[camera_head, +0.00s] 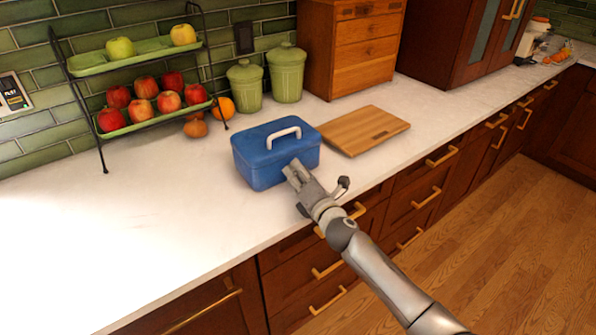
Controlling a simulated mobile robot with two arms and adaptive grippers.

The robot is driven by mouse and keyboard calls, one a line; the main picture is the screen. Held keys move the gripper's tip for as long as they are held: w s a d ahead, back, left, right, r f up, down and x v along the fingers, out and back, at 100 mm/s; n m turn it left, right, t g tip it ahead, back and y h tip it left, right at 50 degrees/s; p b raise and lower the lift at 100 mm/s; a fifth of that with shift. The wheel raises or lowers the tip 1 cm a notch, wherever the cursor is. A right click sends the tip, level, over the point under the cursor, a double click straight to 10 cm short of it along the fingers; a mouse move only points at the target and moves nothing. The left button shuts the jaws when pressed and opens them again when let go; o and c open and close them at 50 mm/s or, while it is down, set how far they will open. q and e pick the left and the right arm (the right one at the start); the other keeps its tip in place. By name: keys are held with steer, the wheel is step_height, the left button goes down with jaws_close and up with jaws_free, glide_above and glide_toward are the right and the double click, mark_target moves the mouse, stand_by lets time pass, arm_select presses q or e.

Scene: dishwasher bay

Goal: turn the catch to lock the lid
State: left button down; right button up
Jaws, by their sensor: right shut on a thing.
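A blue box (262,172) with a lid (262,136) and a white handle (285,132) on top stands on the white counter. The lid lies closed on the box. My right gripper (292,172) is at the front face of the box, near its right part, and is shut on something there. The gripper covers that spot, so the catch is hidden and its position cannot be told. My left gripper is not in view.
A wooden cutting board (364,130) lies just right of the box. Two green canisters (287,75) and a two-tier fruit rack (135,58) stand behind it. The counter (120,235) is clear at the left. Drawers with brass handles (328,270) line the front below.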

steer(key=m+g+p, duration=0.1)
steer(key=m+p, duration=0.2)
steer(key=m, duration=0.1)
steer(key=shift+r, duration=0.15)
steer(key=m+p, duration=0.3)
steer(key=m, duration=0.1)
steer(key=shift+d+g, duration=0.1)
steer(key=shift+g, duration=0.2)
steer(key=m+p, duration=0.1)
steer(key=m, duration=0.2)
steer(key=shift+g+y+p, duration=0.3)
steer(key=shift+g+y, duration=0.1)
steer(key=shift+f+m+y+p, duration=0.25)
steer(key=shift+m+y+p, duration=0.1)
steer(key=shift+m, duration=1.55)
steer(key=o, duration=1)
steer(key=shift+w, duration=0.1)
steer(key=shift+o, duration=0.2)
steer(key=shift+r, duration=0.1)
steer(key=shift+d, duration=0.1)
